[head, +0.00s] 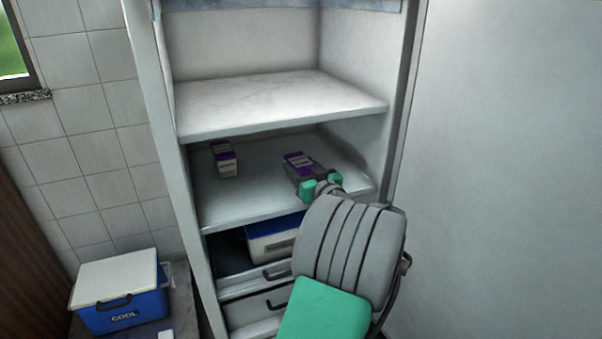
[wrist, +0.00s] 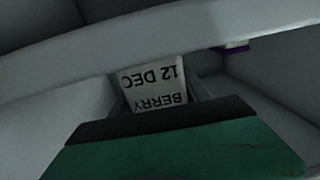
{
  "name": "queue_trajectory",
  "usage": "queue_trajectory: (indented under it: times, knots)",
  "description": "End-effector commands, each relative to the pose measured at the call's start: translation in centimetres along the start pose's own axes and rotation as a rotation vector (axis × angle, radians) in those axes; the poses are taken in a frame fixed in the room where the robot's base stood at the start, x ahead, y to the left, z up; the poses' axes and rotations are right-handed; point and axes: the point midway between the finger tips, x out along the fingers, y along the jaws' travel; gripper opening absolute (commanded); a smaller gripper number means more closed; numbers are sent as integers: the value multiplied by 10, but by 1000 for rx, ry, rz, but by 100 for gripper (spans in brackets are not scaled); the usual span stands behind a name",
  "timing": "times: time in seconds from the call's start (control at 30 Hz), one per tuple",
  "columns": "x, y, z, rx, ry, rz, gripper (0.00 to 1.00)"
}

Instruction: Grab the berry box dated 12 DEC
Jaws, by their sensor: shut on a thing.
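The berry box dated 12 DEC (head: 298,161) is a small purple-topped carton on the right of the middle shelf. In the wrist view its pale label (wrist: 153,84) reads BERRY 12 DEC upside down. My gripper (head: 317,183) is shut on this box, with a finger at each side of it. A second purple and white box (head: 224,160) stands apart on the left of the same shelf. Its label is too small to read.
The middle shelf (head: 250,201) lies under an empty upper shelf (head: 270,100), with cabinet walls on both sides. Below are a blue and white container (head: 272,240) and drawers (head: 258,306). A blue cooler (head: 122,305) stands at lower left.

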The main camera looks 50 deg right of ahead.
Motion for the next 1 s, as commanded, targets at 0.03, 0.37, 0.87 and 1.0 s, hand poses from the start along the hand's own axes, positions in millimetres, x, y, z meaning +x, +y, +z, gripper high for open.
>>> queue_trajectory:
  times: [0.03,0.37,0.87,1.0]
  knots:
    - [0,0,0,0,0,0,17]
    - [0,0,-1,-1,1,0,0]
    - [0,-4,-44,-4,3,0,0]
    - [0,-4,-70,-4,3,0,0]
